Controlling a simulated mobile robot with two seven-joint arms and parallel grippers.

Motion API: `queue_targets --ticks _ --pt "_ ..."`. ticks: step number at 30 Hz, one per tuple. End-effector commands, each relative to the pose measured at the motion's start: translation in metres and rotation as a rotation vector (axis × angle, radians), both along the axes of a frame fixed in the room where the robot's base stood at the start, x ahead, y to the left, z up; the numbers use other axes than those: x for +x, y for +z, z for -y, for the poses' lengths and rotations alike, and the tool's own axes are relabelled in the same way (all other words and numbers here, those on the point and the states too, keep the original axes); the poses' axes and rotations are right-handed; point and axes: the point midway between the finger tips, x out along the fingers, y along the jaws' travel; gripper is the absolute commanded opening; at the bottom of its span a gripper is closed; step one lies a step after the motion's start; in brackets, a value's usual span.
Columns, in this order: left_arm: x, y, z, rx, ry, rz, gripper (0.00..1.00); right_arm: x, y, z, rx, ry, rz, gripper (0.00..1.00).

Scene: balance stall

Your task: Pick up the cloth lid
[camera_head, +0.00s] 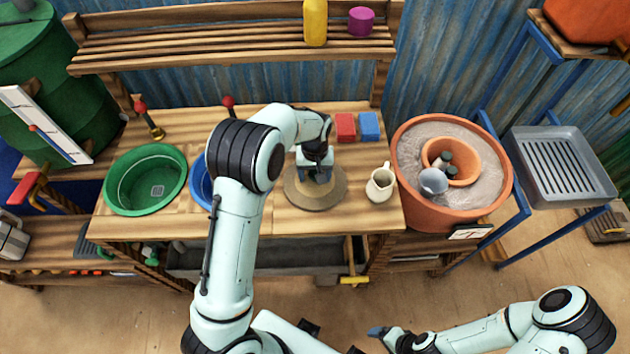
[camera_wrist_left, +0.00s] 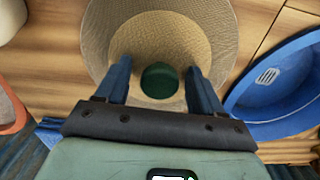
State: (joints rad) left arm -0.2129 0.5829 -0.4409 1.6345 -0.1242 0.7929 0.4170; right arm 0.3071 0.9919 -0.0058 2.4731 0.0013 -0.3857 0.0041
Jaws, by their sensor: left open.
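The cloth lid (camera_head: 328,200) looks like a round tan woven disc on the wooden counter, between the blue basin and the cream jug. In the left wrist view the lid (camera_wrist_left: 150,32) has a wide brim, a raised middle and a dark green round spot (camera_wrist_left: 160,82). My left gripper (camera_head: 316,178) points down over its middle. In the left wrist view its two blue fingers (camera_wrist_left: 158,72) stand apart, one on each side of the green spot. Contact with the lid cannot be told. My right gripper (camera_head: 379,332) is low in front of the counter, its jaws unclear.
The cream jug (camera_head: 380,185) stands close right of the lid. The blue basin (camera_wrist_left: 283,85) is on its other side, with a green basin (camera_head: 146,180) beyond. Red (camera_head: 345,126) and blue (camera_head: 369,126) blocks lie behind. A large terracotta pot (camera_head: 408,200) stands at right.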

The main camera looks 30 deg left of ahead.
Motion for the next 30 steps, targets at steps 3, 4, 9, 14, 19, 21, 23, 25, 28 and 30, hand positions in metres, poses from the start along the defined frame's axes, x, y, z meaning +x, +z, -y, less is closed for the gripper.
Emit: queue_targets --ticks 3,4,9,14,19,21,23,25,28,30 --pt "0.0 -0.001 0.0 0.0 0.0 0.001 0.68 0.0 0.0 0.0 0.0 0.0 0.0 0.83" --pt "0.0 -0.001 0.0 0.0 0.0 0.001 0.68 0.0 0.0 0.0 0.0 0.0 0.0 0.83" --pt "0.0 -0.001 0.0 -0.001 -0.001 0.0 0.35 0.0 0.0 0.0 0.0 0.0 0.0 0.83" --pt "0.0 0.0 0.0 0.0 -0.001 0.001 0.04 0.0 0.0 0.0 0.0 0.0 0.0 0.83" --pt "0.001 0.0 0.0 0.0 -0.001 0.001 0.04 0.0 0.0 0.0 0.0 0.0 0.0 0.83" --pt "0.001 0.002 0.0 -0.001 -0.001 0.003 0.04 0.0 0.0 0.0 0.0 0.0 0.0 0.83" --pt "0.001 0.007 0.001 -0.001 -0.001 0.003 0.04 0.001 0.001 0.0 0.0 0.0 0.001 0.83" --pt "0.002 0.016 0.001 -0.002 -0.001 0.005 0.04 0.001 0.001 0.0 0.0 0.0 0.001 0.83" --pt "0.002 0.037 0.001 -0.002 -0.001 0.008 0.04 0.002 0.003 0.0 0.0 0.0 0.003 0.83" --pt "0.002 0.056 0.001 -0.002 -0.002 0.009 0.04 0.004 0.005 0.0 0.0 0.0 0.004 0.83"
